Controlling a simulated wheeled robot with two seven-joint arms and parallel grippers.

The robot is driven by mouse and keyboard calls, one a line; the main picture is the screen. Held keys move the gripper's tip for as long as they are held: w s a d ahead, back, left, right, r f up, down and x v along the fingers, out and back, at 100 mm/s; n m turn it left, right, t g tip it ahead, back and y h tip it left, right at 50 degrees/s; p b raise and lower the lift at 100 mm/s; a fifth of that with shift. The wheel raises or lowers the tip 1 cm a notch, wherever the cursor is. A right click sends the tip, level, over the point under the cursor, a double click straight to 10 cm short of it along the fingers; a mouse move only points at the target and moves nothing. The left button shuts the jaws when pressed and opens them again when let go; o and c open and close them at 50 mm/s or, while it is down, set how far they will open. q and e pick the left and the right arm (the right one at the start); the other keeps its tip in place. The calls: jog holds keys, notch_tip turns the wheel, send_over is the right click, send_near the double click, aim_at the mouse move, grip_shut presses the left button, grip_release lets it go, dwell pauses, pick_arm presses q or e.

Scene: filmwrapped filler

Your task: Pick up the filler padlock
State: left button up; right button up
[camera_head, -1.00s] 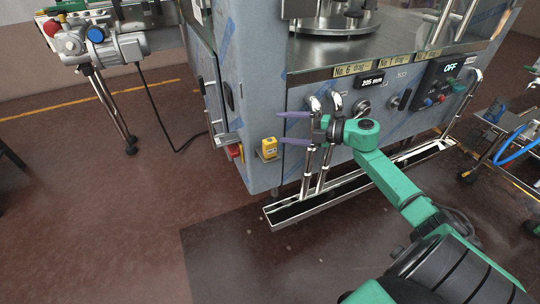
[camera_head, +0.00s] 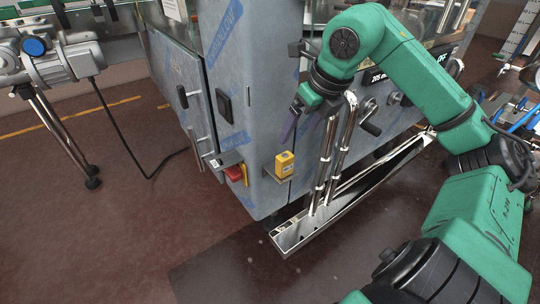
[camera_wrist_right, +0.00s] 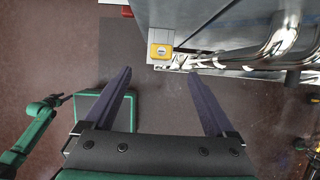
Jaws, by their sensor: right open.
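The yellow padlock (camera_head: 285,163) stands on a small bracket at the front corner of the grey machine. It also shows in the right wrist view (camera_wrist_right: 160,52), above the gap between the fingers. My right gripper (camera_head: 300,122) has long purple fingers, partly hidden by its own wrist in the head view. In the right wrist view my right gripper (camera_wrist_right: 161,73) is open and empty, its fingers apart on either side of the padlock's line, not touching it. A green arm with a dark end (camera_wrist_right: 58,100), likely my left, shows small at the left; its jaws are too small to read.
Chrome pipes (camera_head: 328,160) rise from a metal trough (camera_head: 290,238) right of the padlock. A red and yellow part (camera_head: 237,173) sits on the machine's side to its left. A motor unit on legs (camera_head: 50,60) stands at far left. The floor in front is clear.

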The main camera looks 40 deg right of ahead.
aim_at(286, 156)
jog(key=x, duration=0.8)
jog(key=shift+s+f+p, duration=0.15)
jog(key=shift+f+p, duration=0.05)
jog(key=shift+p, duration=0.1)
jog(key=p+x, duration=0.2)
jog(key=x, duration=0.2)
jog(key=shift+w+d+f, duration=0.1)
jog(key=shift+w+f, duration=0.05)
jog(key=shift+w, duration=0.1)
jog(key=shift+w+f, duration=0.15)
jog(key=shift+f, duration=0.45)
pick_arm(q)
jog(key=s+a+f, duration=0.1)
jog(key=s, duration=0.5)
pick_arm(e)
grip_shut()
